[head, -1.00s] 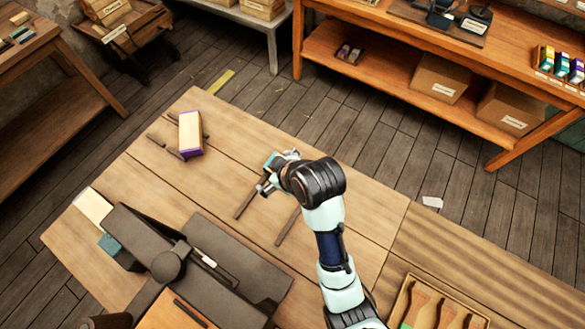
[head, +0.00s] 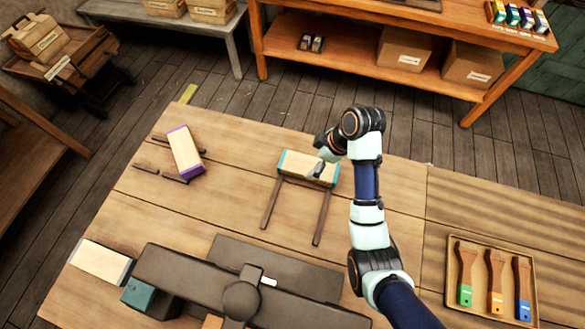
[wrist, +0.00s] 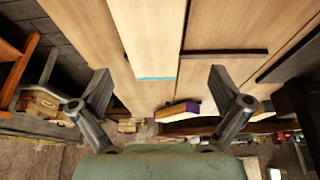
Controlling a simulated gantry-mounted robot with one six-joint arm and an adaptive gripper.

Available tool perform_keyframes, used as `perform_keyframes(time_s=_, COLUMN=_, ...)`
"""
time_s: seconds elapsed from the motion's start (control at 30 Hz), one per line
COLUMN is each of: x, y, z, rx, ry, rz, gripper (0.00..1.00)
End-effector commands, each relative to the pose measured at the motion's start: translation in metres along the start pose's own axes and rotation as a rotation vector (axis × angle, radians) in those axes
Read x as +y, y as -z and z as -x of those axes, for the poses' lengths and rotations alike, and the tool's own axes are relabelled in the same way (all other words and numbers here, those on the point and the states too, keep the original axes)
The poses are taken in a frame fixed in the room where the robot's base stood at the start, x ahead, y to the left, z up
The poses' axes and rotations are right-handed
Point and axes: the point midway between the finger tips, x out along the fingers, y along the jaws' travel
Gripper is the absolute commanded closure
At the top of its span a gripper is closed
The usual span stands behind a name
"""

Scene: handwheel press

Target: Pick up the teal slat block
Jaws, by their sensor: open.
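The teal slat block (head: 300,166) is a long pale wooden block with teal ends. It lies across the far ends of two dark strips on the workbench (head: 225,195). My gripper (head: 316,171) is at the right part of the block in the head view and hides some of it. In the wrist view the block (wrist: 150,35) reaches in from the top, with a teal edge at its near end. My gripper (wrist: 161,75) is open there, one finger to each side of the block's line, with a gap on both sides. Contact is not visible.
A purple-ended block (head: 184,150) lies to the left, near short dark strips. A white-topped block (head: 101,260) and the dark press (head: 200,275) stand at the front. A tray (head: 450,290) of brushes is at the right. Bare bench lies between the blocks.

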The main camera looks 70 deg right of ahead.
Motion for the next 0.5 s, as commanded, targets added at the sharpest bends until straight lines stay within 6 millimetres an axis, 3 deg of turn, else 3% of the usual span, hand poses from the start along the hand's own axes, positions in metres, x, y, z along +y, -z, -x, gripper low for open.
perform_keyframes(time_s=0.2, x=0.000, y=-0.001, z=-0.025, rx=-0.002, ry=0.002, rz=-0.001, gripper=0.00)
perform_keyframes(time_s=0.37, x=0.001, y=-0.001, z=-0.034, rx=-0.001, ry=0.001, rz=0.000, gripper=0.00)
perform_keyframes(time_s=0.5, x=0.006, y=-0.001, z=-0.061, rx=-0.002, ry=0.002, rz=0.000, gripper=0.00)
